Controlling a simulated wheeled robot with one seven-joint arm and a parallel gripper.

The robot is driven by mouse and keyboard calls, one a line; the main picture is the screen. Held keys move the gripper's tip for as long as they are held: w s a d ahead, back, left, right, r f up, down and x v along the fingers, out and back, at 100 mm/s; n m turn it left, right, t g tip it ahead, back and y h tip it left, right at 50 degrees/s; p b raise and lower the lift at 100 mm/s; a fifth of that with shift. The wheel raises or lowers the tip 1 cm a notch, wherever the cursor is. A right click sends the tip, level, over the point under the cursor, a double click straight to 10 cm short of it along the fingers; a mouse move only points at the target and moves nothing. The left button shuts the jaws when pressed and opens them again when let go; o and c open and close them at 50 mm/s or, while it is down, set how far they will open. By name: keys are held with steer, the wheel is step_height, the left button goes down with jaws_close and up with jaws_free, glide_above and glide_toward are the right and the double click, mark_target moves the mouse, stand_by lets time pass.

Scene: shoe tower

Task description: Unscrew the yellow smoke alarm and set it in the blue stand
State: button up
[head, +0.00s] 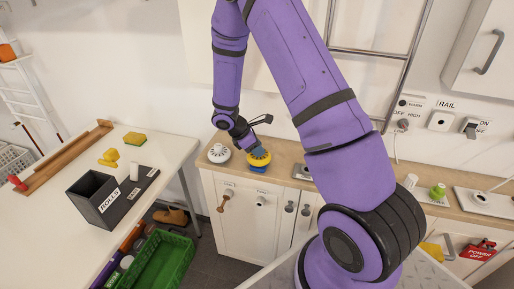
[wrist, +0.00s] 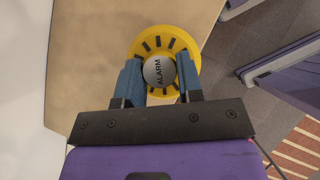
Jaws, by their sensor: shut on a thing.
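The yellow smoke alarm (head: 259,158) is at the counter's front edge. In the wrist view the yellow alarm (wrist: 165,45) shows dark slots and a grey centre disc marked ALARM. My gripper (head: 257,150) is over it, and in the wrist view my gripper's two blue fingers (wrist: 160,78) are shut on its centre from both sides. The blue stand (head: 258,169) shows as a blue piece directly below the alarm in the head view. I cannot tell whether the alarm touches or sits in it. The stand is hidden in the wrist view.
A white round device (head: 219,153) is on the wooden counter (head: 284,157) just left of the alarm. A grey metal plate (head: 301,172) is to the right. The white table (head: 52,225) at left holds a dark box (head: 97,197). A green crate (head: 166,262) is on the floor.

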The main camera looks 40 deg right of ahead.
steer(key=shift+f, duration=1.2)
steer(key=o, duration=1.2)
steer(key=v, duration=1.1)
steer(key=shift+f, duration=0.1)
